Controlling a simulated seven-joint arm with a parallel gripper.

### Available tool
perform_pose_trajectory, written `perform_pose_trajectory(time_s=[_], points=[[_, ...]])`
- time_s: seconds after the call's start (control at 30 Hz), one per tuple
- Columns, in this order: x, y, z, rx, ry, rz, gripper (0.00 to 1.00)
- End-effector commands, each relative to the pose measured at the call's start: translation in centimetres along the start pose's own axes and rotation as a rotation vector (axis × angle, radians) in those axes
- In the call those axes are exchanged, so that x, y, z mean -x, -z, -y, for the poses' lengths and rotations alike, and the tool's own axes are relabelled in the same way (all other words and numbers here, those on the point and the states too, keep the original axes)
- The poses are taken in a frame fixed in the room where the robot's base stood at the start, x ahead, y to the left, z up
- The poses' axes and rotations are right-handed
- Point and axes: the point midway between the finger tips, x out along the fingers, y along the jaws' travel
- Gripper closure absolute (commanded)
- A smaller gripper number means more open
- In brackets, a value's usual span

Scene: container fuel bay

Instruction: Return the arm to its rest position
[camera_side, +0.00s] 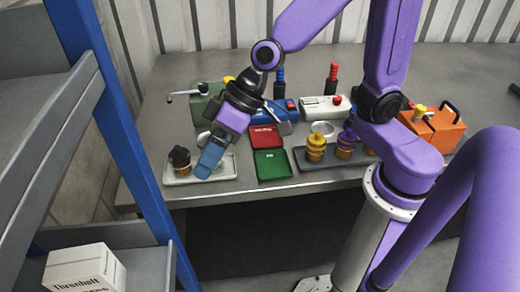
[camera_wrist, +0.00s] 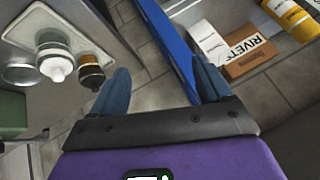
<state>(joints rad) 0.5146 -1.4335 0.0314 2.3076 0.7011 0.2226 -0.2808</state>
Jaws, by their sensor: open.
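My gripper (camera_side: 208,160) has blue fingers and hangs from my purple arm over the left front of the metal bench (camera_side: 215,196). In the side view it overlaps the pale tray (camera_side: 222,174), beside a black-topped container (camera_side: 180,158); I cannot tell its height above the tray. In the wrist view the fingers (camera_wrist: 162,85) are spread apart with nothing between them. The pale tray (camera_wrist: 92,46) shows there at upper left, with a white-topped container (camera_wrist: 56,66) and an amber one (camera_wrist: 91,72).
A blue-posted shelf (camera_side: 128,140) stands close on the left, holding a white box (camera_side: 84,270); a RIVETS box (camera_wrist: 250,55) shows in the wrist view. Red (camera_side: 266,136) and green (camera_side: 272,163) plates, a dark tray (camera_side: 300,164) of containers and an orange case (camera_side: 437,126) occupy the bench.

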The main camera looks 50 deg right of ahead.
Motion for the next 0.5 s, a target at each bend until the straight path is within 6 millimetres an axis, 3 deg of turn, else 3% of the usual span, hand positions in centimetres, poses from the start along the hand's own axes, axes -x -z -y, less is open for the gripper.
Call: perform_pose_trajectory(time_s=[0.03,0.13,0.3,0.5], points=[[1.5,-2.6,0.4,0.066,0.018,0.069,0.22],[4.2,-7.8,0.4,0.194,0.02,0.218,0.22],[8.8,-15.0,-2.0,0.381,-0.06,0.434,0.22],[12.2,-18.8,-5.0,0.5,-0.173,0.563,0.22]])
